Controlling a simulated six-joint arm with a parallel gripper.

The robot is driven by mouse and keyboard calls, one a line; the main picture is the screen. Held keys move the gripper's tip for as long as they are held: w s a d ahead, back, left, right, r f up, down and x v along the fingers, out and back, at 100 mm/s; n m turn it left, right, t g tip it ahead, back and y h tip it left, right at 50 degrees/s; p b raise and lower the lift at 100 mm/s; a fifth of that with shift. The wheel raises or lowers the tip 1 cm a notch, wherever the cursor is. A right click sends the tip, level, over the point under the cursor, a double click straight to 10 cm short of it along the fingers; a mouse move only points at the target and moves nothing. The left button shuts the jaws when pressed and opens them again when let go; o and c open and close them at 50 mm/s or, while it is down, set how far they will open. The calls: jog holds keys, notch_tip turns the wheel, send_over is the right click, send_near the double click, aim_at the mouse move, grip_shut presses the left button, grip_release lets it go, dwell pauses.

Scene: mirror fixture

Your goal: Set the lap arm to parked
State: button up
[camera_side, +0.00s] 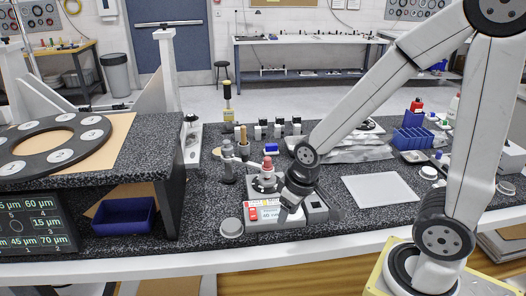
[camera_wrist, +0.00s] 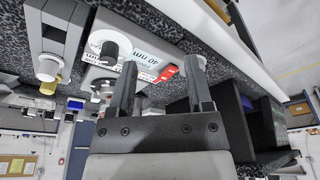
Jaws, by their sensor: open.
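A grey bench device (camera_side: 285,217) with a white label reading 40 nm and red marks stands near the front edge of the granite bench. I cannot tell for sure which part is the lap arm. My gripper (camera_side: 288,205) is over the right part of the device and hides some of it. Nothing shows held between the fingers.
A round grey disc (camera_side: 231,228) lies left of the device. A raised granite shelf (camera_side: 170,160) with a dark ring (camera_side: 35,150) stands at the left, a blue bin (camera_side: 124,215) beneath it. A white sheet (camera_side: 381,190) and a blue rack (camera_side: 412,138) are at the right.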

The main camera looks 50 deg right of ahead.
jog(key=w+d+r+g, duration=0.1)
jog(key=w+d+r, duration=0.1)
jog(key=w, duration=0.4)
jog(key=w+d+r, duration=0.2)
jog(key=w, duration=0.3)
notch_tip(320, 180, up, 5)
jog(key=m+g, duration=0.1)
jog(key=g, duration=0.1)
send_over(245, 152)
jog(key=shift+a+f, duration=0.1)
jog(key=shift+f, duration=0.1)
jog(key=shift+f, duration=3.75)
grip_shut()
